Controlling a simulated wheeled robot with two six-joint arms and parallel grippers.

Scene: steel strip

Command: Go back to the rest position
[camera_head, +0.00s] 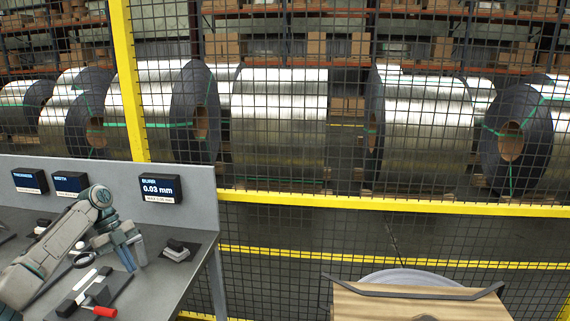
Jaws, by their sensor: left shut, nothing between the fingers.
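My left arm comes in from the lower left, bends at a grey elbow and points down over the grey bench (190,270). My left gripper (133,259) is shut and empty, with its fingers pointing down just above or at the bench top; I cannot tell whether they touch it. Left of it is a dark ring-shaped tool (84,260). Nearer the front, a dark block with a pale strip (88,285) and a red-handled tool (100,307) lie on the bench. My right gripper is not in view.
Small displays stand on the bench's back panel; the burr display (161,189) reads 0.03 mm. A small dark-and-white block (176,251) sits right of the gripper. A yellow-framed mesh fence (390,204) separates steel coils (278,120). A tan dark-railed surface (415,303) is lower right.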

